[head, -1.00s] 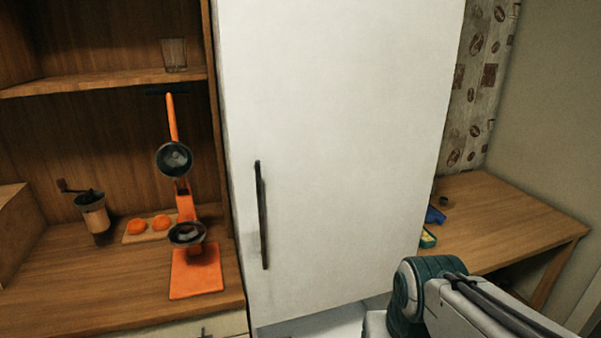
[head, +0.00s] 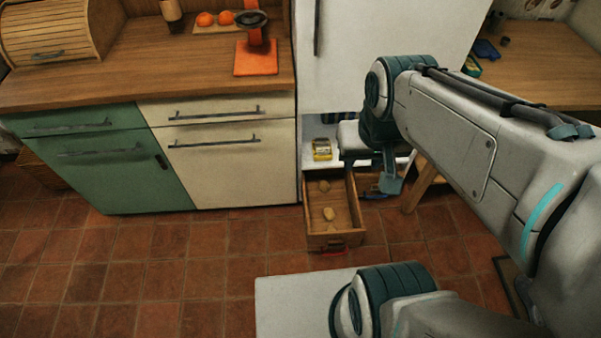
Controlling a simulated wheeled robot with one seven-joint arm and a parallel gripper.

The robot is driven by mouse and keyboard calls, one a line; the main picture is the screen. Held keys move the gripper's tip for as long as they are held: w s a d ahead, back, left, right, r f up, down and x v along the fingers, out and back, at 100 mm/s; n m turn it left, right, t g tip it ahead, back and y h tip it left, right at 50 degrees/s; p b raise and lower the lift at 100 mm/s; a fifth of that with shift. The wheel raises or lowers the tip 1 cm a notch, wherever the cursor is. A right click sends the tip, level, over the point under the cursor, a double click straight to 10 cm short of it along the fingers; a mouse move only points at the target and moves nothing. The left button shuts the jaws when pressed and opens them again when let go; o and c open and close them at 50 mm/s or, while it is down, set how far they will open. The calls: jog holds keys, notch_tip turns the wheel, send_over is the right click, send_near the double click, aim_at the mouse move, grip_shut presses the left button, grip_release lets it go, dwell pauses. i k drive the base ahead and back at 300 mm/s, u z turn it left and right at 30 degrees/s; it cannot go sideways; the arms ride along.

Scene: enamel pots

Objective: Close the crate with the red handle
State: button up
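The wooden crate (head: 357,206) is pulled out low above the tiled floor, below the white cabinet, with its open top facing up. A red handle (head: 328,253) shows at the bottom of its front. A few potatoes (head: 329,213) lie inside. My gripper (head: 389,184) hangs just right of the crate's right wall, further back than the crate's front. It looks apart from the handle. The gap between its fingers is not clear from this angle.
A yellow packet (head: 321,149) sits on the white shelf behind the crate. Green and cream cabinets (head: 225,165) stand to the left, with a wooden stool leg (head: 420,184) at the right. The tiled floor (head: 200,260) at front left is clear.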

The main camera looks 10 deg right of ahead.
aim_at(342, 197)
jog(key=k, duration=1.1)
jog(key=z, duration=0.65)
